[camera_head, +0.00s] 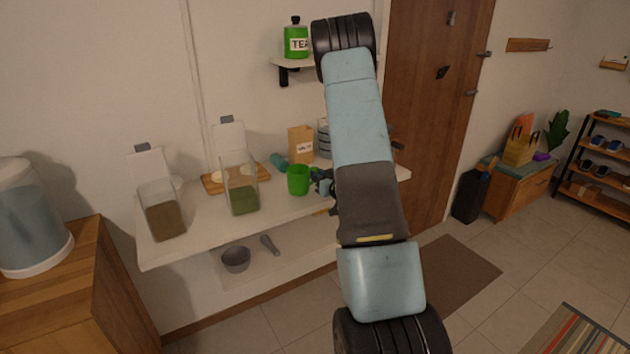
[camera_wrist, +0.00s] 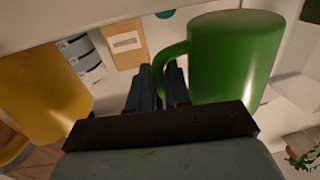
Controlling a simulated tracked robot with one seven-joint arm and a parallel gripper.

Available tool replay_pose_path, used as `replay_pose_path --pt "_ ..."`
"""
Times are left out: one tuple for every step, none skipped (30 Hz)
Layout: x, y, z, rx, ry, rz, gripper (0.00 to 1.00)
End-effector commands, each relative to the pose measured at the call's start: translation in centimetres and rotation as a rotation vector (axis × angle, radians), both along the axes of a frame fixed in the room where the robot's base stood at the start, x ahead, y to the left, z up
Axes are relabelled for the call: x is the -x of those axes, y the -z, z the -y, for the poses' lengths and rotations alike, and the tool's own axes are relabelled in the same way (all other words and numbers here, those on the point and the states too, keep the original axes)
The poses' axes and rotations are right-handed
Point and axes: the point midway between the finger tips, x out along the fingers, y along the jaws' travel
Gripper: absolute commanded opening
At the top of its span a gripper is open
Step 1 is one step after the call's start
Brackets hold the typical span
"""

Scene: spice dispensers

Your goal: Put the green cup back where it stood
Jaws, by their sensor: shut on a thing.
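The green cup (camera_head: 299,180) is over the front part of the white shelf, close to its surface in the head view; I cannot tell whether it touches. It looks upright there. My gripper (camera_head: 318,181) is at its right side. In the wrist view the green cup (camera_wrist: 235,57) fills the upper right, and my gripper (camera_wrist: 160,80) is shut on its handle. A yellow cup (camera_wrist: 42,95) stands at the left of the wrist view, apart from my fingers; my arm hides it in the head view.
The white shelf (camera_head: 190,236) also holds two clear dispensers, one with brown contents (camera_head: 164,212) and one with green (camera_head: 241,190). A paper bag (camera_head: 301,144) and a teal object (camera_head: 279,162) are behind the cup. A grey bowl (camera_head: 236,259) sits lower down.

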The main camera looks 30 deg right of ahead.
Motion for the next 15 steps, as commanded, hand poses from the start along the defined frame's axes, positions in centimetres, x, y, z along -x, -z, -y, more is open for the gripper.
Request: replay_pose_path --pt "0.1 0.8 0.1 -0.002 0.002 -0.002 0.0" --pt "0.1 1.1 0.3 -0.001 0.004 -0.001 0.0" --pt "0.2 1.5 0.4 -0.001 0.007 -0.001 0.0" --pt "0.2 1.8 0.5 -0.001 0.008 -0.002 0.0" --pt "0.2 2.0 0.6 0.0 0.01 -0.001 0.0" --pt "0.2 2.1 0.7 0.0 0.01 0.0 0.0" --pt "0.3 2.2 0.7 0.0 0.011 0.001 0.0" --pt "0.3 2.2 0.7 0.001 0.011 0.002 0.0" --pt "0.3 2.1 0.7 0.001 0.011 0.002 0.0" --pt "0.3 2.1 0.7 0.001 0.011 0.002 0.0" --pt "0.3 2.1 0.7 0.001 0.011 0.002 0.0" --pt "0.3 2.1 0.7 0.001 0.011 0.002 0.0" --pt "0.3 2.1 0.7 0.001 0.011 0.002 0.0" --pt "0.3 2.1 0.7 0.0 0.011 0.001 0.0" --pt "0.3 2.2 0.7 0.0 0.011 0.001 0.0"
